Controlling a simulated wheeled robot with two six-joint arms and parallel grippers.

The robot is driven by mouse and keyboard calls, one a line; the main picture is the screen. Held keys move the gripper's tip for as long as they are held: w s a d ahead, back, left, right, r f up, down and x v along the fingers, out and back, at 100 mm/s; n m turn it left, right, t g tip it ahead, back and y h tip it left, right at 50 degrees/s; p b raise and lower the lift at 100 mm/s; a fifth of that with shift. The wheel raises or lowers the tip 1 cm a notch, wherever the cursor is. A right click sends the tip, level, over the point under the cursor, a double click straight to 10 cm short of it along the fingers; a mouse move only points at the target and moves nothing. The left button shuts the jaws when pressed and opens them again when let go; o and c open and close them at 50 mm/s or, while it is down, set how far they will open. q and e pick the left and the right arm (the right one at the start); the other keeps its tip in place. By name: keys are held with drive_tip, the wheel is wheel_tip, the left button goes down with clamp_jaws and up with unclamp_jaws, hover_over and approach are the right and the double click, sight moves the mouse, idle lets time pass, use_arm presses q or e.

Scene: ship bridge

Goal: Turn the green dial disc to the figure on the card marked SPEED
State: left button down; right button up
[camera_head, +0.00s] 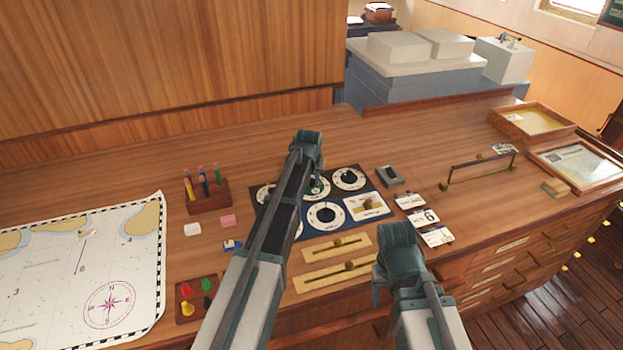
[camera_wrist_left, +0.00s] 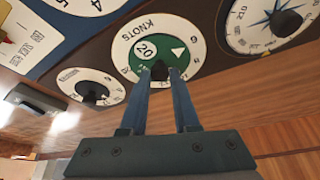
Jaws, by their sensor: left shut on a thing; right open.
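The green dial disc (camera_wrist_left: 147,66) sits in a white ring marked KNOTS in the left wrist view. A window on it shows 20, and a white triangle is beside it. In the head view the arm largely hides this dial, and the left gripper (camera_head: 314,186) is over the dial panel (camera_head: 338,202). Several cards lie right of the panel; one card (camera_head: 425,216) shows a 6. I cannot read which is marked SPEED. My right gripper (camera_head: 379,283) is open, low near the front edge, its fingers mostly hidden.
Other dials (camera_head: 325,216) surround the green one. Brass sliders (camera_head: 337,246) lie in front of the panel. A chart (camera_head: 85,270), a pen rack (camera_head: 207,194) and a peg tray (camera_head: 195,303) are at left. A brass-ended rail (camera_head: 482,166) stands at right.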

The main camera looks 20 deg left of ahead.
use_arm(q)
drive_tip(key=c, duration=0.7)
unclamp_jaws()
drive_tip(key=shift+o, duration=0.2)
use_arm(e)
drive_tip(key=shift+r, duration=0.1)
use_arm(q)
drive_tip(key=p+v, duration=1.2)
drive_tip(key=v, duration=0.1)
drive_tip(key=shift+r+p, duration=0.4)
use_arm(e)
wheel_tip(320, 180, up, 13)
drive_tip(key=shift+f, duration=0.2)
